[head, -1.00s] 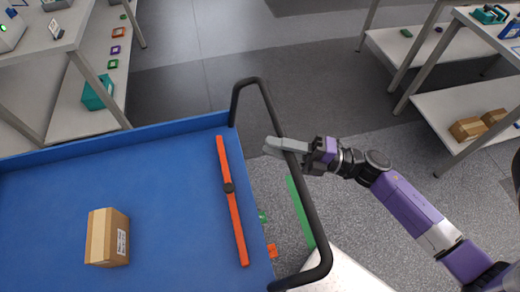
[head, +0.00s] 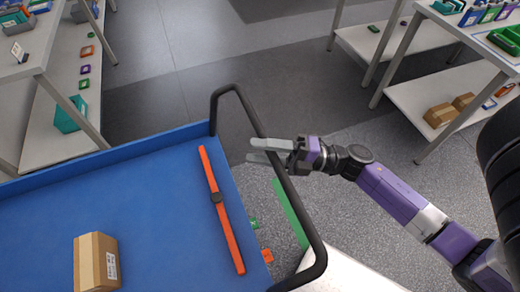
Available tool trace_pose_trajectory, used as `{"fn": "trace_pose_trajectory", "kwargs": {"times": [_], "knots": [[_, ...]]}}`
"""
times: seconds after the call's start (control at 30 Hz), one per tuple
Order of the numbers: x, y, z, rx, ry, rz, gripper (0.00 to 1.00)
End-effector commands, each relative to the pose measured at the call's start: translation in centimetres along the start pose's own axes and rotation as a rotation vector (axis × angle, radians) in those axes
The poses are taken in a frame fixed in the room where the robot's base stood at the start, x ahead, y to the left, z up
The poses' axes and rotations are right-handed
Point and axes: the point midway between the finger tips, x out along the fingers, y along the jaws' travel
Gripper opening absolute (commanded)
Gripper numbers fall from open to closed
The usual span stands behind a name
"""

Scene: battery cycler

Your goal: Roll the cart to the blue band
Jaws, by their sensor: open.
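The cart (head: 140,195) has a blue top with a raised blue edge and fills the lower left of the head view. Its black bar handle (head: 304,221) loops up along its right side. My gripper (head: 266,150) is open at the upper part of this handle, its two grey fingers apart and reaching across the bar. I cannot tell whether they touch it. On the cart lie a cardboard box (head: 97,262) and an orange bar with a dark middle (head: 230,230). I see no blue band on the floor in view.
A shelf table (head: 50,140) stands at the upper left, close to the cart's far edge. Another table (head: 480,45) with shelf boxes stands at the right. Open grey floor (head: 190,60) lies between them. A green strip (head: 290,213) shows beyond the handle.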

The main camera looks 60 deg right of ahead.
Motion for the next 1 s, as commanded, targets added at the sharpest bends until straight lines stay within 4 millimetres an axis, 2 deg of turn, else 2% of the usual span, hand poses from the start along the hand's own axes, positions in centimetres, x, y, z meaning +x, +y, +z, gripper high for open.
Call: {"fn": "trace_pose_trajectory", "kwargs": {"times": [0.5,0.67,1.0], "knots": [[-7.1,-0.2,0.1,0.000,-0.002,-0.003,0.43],[-7.7,-0.1,0.1,0.000,-0.003,-0.001,0.43],[-7.7,0.0,0.1,0.000,-0.002,-0.001,0.43]]}}
